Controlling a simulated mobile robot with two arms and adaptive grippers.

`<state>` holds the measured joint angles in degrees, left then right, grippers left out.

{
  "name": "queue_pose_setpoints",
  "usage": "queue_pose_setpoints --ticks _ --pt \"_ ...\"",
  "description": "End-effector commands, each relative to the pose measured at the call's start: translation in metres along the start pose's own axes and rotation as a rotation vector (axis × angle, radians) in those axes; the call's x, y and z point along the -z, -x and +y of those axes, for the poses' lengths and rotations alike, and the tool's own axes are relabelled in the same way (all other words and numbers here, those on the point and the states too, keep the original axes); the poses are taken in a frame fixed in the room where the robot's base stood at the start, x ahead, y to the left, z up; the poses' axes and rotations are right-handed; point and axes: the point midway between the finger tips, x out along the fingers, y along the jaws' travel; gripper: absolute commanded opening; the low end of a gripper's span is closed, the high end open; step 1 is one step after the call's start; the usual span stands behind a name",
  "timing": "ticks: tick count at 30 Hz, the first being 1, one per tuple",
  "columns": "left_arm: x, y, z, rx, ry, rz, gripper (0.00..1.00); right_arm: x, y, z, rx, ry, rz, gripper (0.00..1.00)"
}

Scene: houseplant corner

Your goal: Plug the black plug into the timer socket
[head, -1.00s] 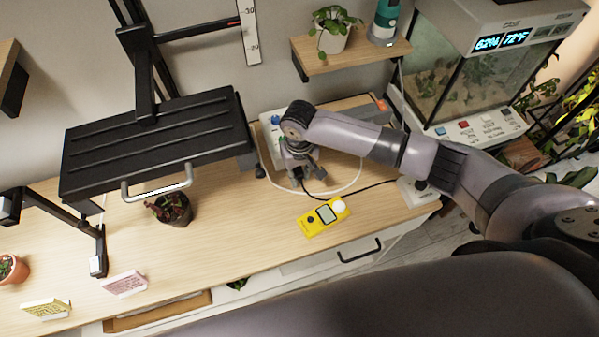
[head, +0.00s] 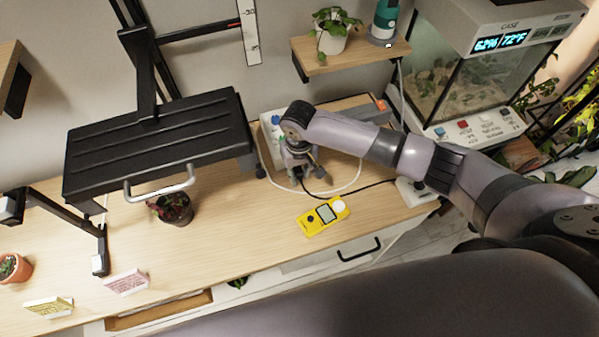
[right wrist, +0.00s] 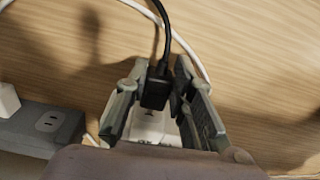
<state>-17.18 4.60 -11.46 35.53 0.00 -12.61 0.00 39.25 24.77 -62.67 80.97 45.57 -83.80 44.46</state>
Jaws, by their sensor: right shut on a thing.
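The black plug (right wrist: 156,92) is between the fingers of my right gripper (right wrist: 160,88), which is shut on it. Its black cord runs up and away in the right wrist view. A white block (right wrist: 148,124), likely the timer socket, lies right by the plug's lower end; I cannot tell whether the plug's prongs are in it. In the head view my right gripper (head: 306,176) points down at the table beside the white box at the back, and its hand hides the plug and socket. My left gripper is not in view.
A grey power strip (right wrist: 45,128) with a white plug (right wrist: 8,99) lies left in the wrist view. A yellow meter (head: 324,217) lies in front of the gripper. A white cord loops around the gripper. A black stand (head: 155,145) and potted plant (head: 174,208) are left.

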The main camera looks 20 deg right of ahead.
Motion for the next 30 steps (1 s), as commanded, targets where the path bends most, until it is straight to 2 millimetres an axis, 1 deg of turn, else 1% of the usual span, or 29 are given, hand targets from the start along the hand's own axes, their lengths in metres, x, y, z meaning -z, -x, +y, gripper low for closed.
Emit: queue_pose_setpoints --ticks 15,21,22,30 --pt "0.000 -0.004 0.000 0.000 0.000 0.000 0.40 0.011 0.000 0.000 0.000 -0.001 0.001 0.00" --pt "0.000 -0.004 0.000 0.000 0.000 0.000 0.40 0.012 0.000 0.000 0.000 0.000 0.000 0.00" --pt "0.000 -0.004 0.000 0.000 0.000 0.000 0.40 0.012 0.000 0.000 0.000 0.000 0.000 0.23" --pt "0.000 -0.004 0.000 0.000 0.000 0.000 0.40 0.012 0.000 0.000 0.000 0.000 0.000 0.41"
